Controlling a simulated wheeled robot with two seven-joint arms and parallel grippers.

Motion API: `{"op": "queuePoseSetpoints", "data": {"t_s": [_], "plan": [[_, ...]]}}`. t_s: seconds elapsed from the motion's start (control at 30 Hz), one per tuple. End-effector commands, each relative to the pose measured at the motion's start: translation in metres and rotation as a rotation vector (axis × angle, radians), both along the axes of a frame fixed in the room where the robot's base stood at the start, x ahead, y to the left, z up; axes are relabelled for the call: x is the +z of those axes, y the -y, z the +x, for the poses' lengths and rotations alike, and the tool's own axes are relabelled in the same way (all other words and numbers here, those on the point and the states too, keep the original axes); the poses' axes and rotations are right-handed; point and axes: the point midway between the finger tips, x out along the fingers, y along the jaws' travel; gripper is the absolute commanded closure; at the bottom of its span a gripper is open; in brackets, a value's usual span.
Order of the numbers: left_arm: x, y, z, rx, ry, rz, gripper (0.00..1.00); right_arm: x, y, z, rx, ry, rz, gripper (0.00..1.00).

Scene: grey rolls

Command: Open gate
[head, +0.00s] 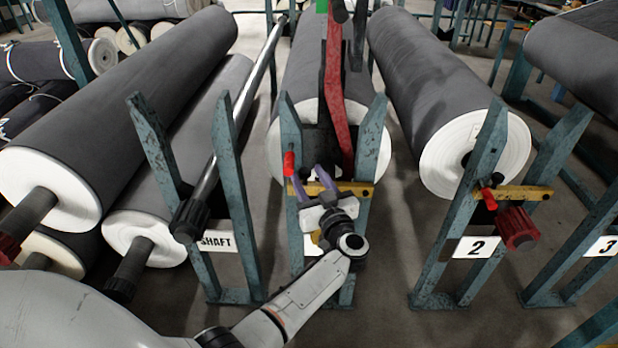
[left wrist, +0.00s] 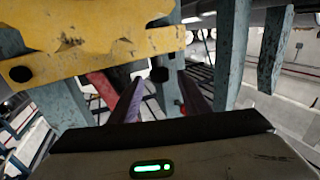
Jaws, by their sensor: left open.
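The gate is a yellow bar (head: 345,188) lying level across the two blue-green posts of the middle stand, with a dark bolt at its right end. A red handle (head: 289,163) stands up at its left end. In the left wrist view the scuffed yellow bar (left wrist: 100,42) fills the upper left, very close. My left gripper (head: 307,174) is at the front of this stand, its purple fingers apart around the bar's left part near the handle. In the left wrist view the open fingers (left wrist: 160,80) have nothing clearly between them. Contact cannot be told. My right gripper is out of view.
A grey roll (head: 310,75) and a red lever arm (head: 335,100) are behind the middle stand. Stand 2 (head: 467,230) at the right has its own yellow bar (head: 520,192). A metal shaft (head: 250,95) rests in the left stand. Large rolls fill the left.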

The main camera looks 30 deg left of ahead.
Motion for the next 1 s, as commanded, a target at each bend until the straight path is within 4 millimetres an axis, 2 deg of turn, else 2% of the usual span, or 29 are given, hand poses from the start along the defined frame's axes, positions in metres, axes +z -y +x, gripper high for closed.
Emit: {"op": "queuePoseSetpoints", "data": {"t_s": [0.17, 0.4, 0.43, 0.73, 1.0], "plan": [[0.0, 0.0, 0.0, 0.0, 0.0, 0.0, 0.57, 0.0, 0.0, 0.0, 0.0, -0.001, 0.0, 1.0], [0.0, 0.0, 0.0, 0.0, 0.0, 0.0, 0.98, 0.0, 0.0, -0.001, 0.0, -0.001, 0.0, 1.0], [0.0, 0.0, 0.0, 0.0, 0.0, 0.0, 1.0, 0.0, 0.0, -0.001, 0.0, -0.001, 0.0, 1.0], [0.005, 0.002, 0.001, 0.0, -0.011, 0.018, 1.0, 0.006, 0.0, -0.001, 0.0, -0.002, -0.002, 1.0], [0.027, 0.011, 0.006, -0.002, -0.085, 0.132, 1.0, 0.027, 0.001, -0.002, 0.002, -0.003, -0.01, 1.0]]}}
